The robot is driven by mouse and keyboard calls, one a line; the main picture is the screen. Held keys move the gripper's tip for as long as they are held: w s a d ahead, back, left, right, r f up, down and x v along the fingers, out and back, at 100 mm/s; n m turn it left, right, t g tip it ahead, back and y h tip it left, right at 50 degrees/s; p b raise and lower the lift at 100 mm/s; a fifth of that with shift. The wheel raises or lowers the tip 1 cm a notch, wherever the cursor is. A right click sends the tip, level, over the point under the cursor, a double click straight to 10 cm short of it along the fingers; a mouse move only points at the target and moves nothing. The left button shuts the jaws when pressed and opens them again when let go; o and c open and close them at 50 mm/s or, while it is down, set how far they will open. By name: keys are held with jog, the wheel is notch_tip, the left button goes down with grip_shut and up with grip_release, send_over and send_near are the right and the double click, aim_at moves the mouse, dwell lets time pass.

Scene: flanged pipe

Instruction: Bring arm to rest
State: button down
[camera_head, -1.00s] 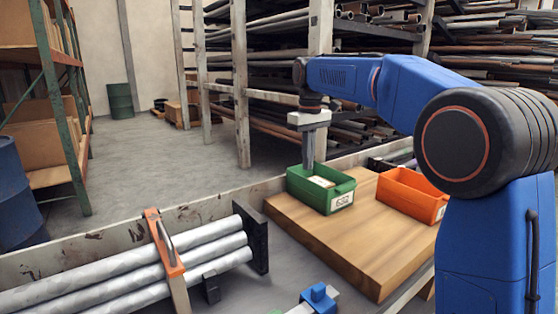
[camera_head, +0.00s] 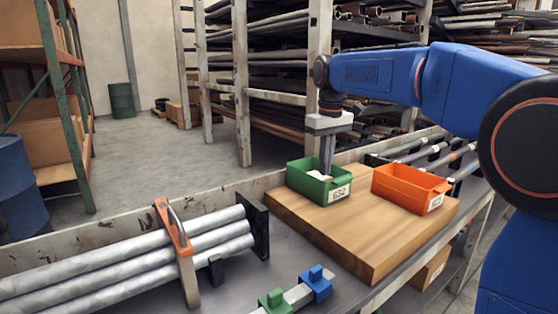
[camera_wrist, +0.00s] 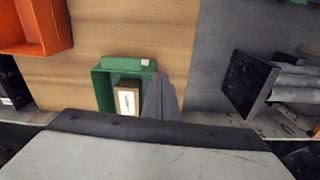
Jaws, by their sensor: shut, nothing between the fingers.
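My gripper (camera_head: 326,172) points straight down at the green bin (camera_head: 338,192) on the wooden board. Its fingers are together with nothing between them. In the wrist view the shut fingers (camera_wrist: 165,98) overlap the right side of the green bin (camera_wrist: 103,88). A small brown box with a white label (camera_wrist: 128,100) lies in that bin, and a pale part of the contents shows in the head view. I cannot tell whether the fingertips are below the bin's rim. My blue arm reaches in from the right.
An orange bin (camera_head: 412,190) stands on the wooden board (camera_head: 365,238), right of the green one. Silver pipes (camera_head: 110,262) under an orange clamp (camera_head: 176,250) lie at left. A blue clamp (camera_head: 316,284) and green clamp (camera_head: 275,301) sit in front. Pipe racks stand behind.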

jog(key=s+d+f+m, duration=0.1)
jog(key=s+d+f, duration=0.1)
jog(key=s, duration=0.4)
jog(key=s+d+f+m+t, duration=0.1)
jog(key=s+d, duration=0.4)
jog(key=s, duration=0.2)
jog(key=s+d+f+m+t, duration=0.1)
jog(key=s+d+f, duration=0.1)
jog(key=s+d, duration=0.2)
jog(key=shift+s+f, duration=0.2)
jog(key=shift+s, duration=0.6)
jog(key=shift+s+f, duration=0.15)
jog(key=shift+s, duration=0.65)
jog(key=s+d+f+m+t, duration=0.1)
jog(key=s+d+f, duration=0.1)
jog(key=s+f, duration=0.5)
jog(key=s+d+f+m+t, duration=0.1)
jog(key=s+d+f+m, duration=0.1)
jog(key=s+f, duration=0.4)
jog(key=s, duration=0.2)
jog(key=shift+s+d+f, duration=0.35)
jog(key=shift+a, duration=0.1)
